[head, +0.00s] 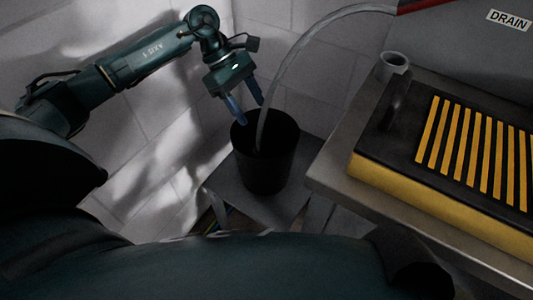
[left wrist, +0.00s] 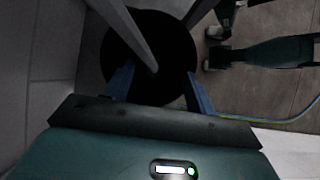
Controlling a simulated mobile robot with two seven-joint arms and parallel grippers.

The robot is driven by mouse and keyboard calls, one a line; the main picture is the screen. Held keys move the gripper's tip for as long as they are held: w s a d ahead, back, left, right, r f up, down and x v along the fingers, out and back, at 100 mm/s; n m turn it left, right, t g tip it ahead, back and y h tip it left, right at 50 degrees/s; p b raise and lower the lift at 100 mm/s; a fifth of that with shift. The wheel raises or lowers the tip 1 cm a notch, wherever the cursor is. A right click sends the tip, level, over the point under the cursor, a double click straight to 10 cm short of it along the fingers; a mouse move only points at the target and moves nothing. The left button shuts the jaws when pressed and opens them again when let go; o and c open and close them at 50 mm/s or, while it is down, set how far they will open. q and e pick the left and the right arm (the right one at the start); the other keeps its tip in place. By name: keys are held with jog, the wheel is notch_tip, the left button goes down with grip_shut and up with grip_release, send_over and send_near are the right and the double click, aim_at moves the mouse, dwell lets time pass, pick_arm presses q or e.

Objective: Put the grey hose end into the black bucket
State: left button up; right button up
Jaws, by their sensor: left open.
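The black bucket (head: 264,172) stands upright on a low grey stand. The grey hose (head: 298,50) arcs down from the upper right, and its lower end lies within the bucket's mouth in the head view. In the left wrist view the hose end (left wrist: 151,64) shows against the dark bucket opening (left wrist: 172,38); how deep it hangs I cannot tell. My left gripper (head: 249,110) is open above the bucket's back left rim, its blue fingers pointing down and apart from each other. They do not hold the hose. My right gripper is not in view.
A metal bench (head: 338,165) stands to the right, with a black and yellow striped block (head: 385,178) and a small grey cup-like fitting (head: 394,61) on it. A grey panel marked DRAIN (head: 450,40) is behind. A pale tiled wall (head: 150,150) closes the left and back.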

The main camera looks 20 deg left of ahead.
pick_arm(q)
jog(key=v, duration=0.7)
dwell(0.3)
